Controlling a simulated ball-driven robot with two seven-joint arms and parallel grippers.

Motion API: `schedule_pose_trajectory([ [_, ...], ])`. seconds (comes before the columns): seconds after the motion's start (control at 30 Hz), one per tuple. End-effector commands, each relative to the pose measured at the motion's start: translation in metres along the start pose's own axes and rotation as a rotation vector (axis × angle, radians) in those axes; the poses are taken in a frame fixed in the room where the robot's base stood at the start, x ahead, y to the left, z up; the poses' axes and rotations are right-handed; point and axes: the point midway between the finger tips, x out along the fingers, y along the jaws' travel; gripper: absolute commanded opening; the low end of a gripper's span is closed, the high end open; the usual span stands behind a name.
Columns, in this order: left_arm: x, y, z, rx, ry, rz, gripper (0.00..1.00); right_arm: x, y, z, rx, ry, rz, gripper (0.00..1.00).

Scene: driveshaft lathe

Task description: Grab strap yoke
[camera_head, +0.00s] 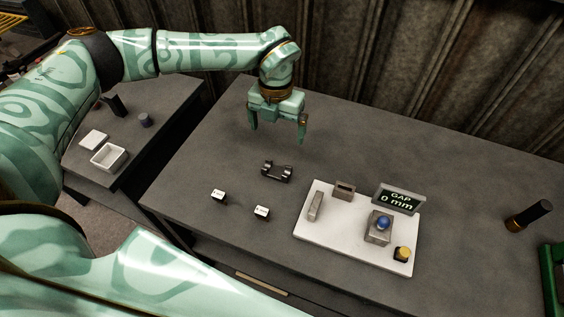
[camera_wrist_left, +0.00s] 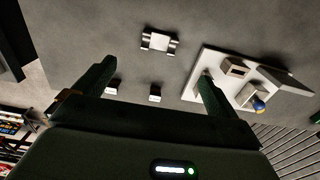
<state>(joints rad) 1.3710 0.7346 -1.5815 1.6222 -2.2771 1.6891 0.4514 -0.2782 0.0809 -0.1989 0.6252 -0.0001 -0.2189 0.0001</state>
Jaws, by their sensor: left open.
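The strap yoke, a small dark metal piece with two pairs of rounded ends (camera_head: 277,171), lies on the grey table. It also shows at the top middle of the left wrist view (camera_wrist_left: 158,41). My left gripper (camera_head: 278,134) is open and empty, pointing down above the table. In the head view it hangs just behind the yoke, apart from it. In the left wrist view the yoke appears beyond the gap between the fingertips (camera_wrist_left: 156,70). My right gripper is not in view.
Two small white-topped blocks (camera_head: 218,195) (camera_head: 262,212) lie in front of the yoke. A white board (camera_head: 330,242) at right carries metal blocks, a blue ball (camera_head: 383,223) and a gap display (camera_head: 397,199). A black cylinder (camera_head: 536,213) lies far right. Bare table surrounds the yoke.

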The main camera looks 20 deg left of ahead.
Motion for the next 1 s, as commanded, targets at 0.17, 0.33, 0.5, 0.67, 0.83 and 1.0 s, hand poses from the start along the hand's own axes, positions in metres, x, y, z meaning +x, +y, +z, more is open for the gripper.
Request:
schedule_pose_trajectory([
  [0.17, 0.044, 0.0, -0.002, 0.001, 0.006, 0.001, 0.96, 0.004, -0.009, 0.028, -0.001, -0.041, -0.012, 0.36],
  [0.33, 0.083, -0.001, -0.002, 0.001, 0.005, 0.0, 0.96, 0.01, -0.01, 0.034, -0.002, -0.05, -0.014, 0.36],
  [0.5, 0.102, -0.001, -0.001, 0.001, 0.002, -0.001, 0.96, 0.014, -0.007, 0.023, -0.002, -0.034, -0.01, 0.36],
  [0.67, 0.112, -0.001, -0.001, 0.002, 0.002, -0.001, 0.96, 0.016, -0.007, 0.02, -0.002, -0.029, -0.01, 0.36],
  [0.83, 0.14, 0.0, -0.002, 0.002, 0.005, -0.001, 0.96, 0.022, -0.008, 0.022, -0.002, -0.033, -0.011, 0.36],
  [1.0, 0.157, 0.0, -0.001, 0.002, 0.002, -0.002, 0.96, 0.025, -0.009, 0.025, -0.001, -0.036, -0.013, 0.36],
])
